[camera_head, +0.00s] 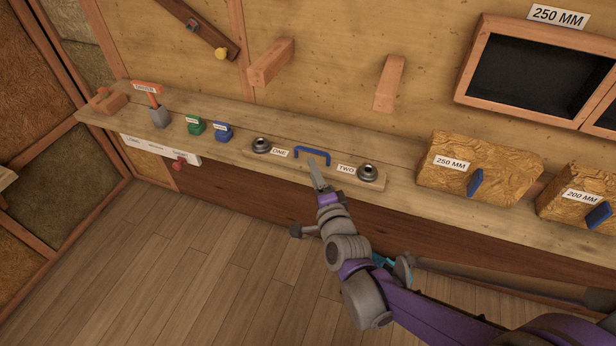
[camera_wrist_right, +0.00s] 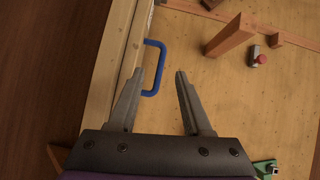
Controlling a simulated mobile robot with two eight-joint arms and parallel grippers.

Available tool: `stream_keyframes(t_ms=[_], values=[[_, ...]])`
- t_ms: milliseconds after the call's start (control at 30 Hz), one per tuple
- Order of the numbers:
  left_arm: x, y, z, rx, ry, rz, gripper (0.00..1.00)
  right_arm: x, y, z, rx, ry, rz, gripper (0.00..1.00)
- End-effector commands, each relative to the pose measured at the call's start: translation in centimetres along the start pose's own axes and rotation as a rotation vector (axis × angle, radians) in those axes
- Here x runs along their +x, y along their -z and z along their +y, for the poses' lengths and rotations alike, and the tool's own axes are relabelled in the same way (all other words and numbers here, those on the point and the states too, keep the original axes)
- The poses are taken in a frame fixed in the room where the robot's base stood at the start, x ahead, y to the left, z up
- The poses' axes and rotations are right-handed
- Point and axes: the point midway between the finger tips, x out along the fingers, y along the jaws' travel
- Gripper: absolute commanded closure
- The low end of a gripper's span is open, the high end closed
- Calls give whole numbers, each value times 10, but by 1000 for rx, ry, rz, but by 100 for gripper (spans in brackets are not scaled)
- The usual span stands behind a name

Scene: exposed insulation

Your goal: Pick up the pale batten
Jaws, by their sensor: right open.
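The pale batten (camera_head: 310,173) lies along the bench, with a blue handle (camera_head: 313,152) standing up at its middle. Labels ONE and TWO and two dark round knobs sit along it. My right gripper (camera_head: 316,172) is open and empty at the batten's front side, just below the handle. In the right wrist view, the blue handle (camera_wrist_right: 162,60) shows just ahead of the open fingers (camera_wrist_right: 160,73), nearer the left finger. The left finger overlaps part of it. I cannot tell whether they touch. My left gripper is not in view.
On the bench (camera_head: 395,205), green (camera_head: 195,125) and blue (camera_head: 223,131) blocks stand left of the batten. Insulation blocks marked 250 MM (camera_head: 480,170) and 200 MM (camera_head: 575,196) stand right. Wooden pegs (camera_head: 270,62) (camera_head: 389,82) jut from the wall behind.

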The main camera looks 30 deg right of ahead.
Motion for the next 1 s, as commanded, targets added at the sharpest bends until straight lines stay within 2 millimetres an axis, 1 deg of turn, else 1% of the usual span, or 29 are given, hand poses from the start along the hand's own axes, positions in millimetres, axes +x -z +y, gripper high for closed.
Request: stream_keyframes(t_ms=[33,100,200,400,667,900,1000], values=[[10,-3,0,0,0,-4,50,5,7,9,49,28,29,51],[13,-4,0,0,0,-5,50,11,14,8,96,58,54,51],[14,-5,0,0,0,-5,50,24,18,6,118,72,65,51],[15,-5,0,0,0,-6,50,53,19,2,117,71,63,51],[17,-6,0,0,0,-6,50,69,20,1,115,70,62,51],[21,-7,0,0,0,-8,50,105,22,-1,114,69,62,51],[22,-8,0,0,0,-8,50,114,23,-2,113,70,62,51]])
